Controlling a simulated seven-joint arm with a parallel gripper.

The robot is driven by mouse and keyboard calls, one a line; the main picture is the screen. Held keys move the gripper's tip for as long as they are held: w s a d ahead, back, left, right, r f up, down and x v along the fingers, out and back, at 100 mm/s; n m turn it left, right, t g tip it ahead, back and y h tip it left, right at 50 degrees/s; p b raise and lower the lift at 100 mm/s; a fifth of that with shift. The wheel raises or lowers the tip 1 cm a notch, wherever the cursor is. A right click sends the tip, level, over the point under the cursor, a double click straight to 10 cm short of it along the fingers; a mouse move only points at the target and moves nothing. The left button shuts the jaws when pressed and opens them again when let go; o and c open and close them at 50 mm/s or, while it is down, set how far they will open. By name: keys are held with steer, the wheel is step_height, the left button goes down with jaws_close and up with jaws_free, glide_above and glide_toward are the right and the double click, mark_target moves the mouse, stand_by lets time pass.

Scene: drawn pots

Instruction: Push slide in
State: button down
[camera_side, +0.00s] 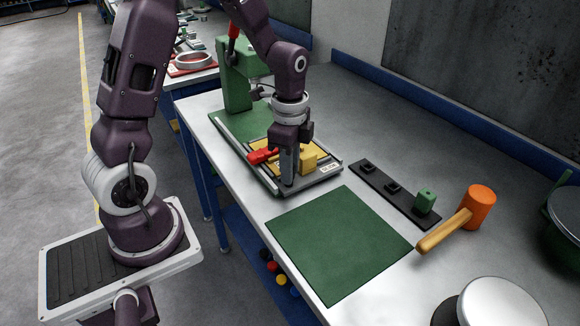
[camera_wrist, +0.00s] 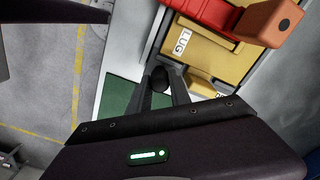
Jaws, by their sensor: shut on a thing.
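The slide (camera_side: 331,170) is a flat tray on the green press base, with a yellow plate (camera_side: 262,146) on it. Its front edge carries a white label. In the wrist view the yellow plate (camera_wrist: 207,52) bears a "LUG" label. A red clamp (camera_side: 262,157) and a yellow block (camera_side: 309,163) sit on the slide; the red part also shows in the wrist view (camera_wrist: 200,12). My gripper (camera_side: 288,180) points down at the slide's front edge. In the wrist view my gripper (camera_wrist: 161,84) is shut on a dark round knob (camera_wrist: 160,74).
The green press (camera_side: 235,75) with a red lever stands behind the slide. A green mat (camera_side: 338,240) lies in front. To the right are a black strip (camera_side: 375,182) with a green block (camera_side: 426,201), an orange mallet (camera_side: 476,206) and a round silver lid (camera_side: 500,303).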

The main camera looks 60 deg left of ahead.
steer(key=shift+a, duration=0.1)
stand_by(0.4)
steer(key=a, duration=1.7)
steer(key=c, duration=1.5)
jaws_free()
steer(key=shift+a, duration=0.1)
steer(key=shift+d+r, duration=0.1)
steer(key=shift+d, duration=0.1)
step_height(320, 180, up, 7)
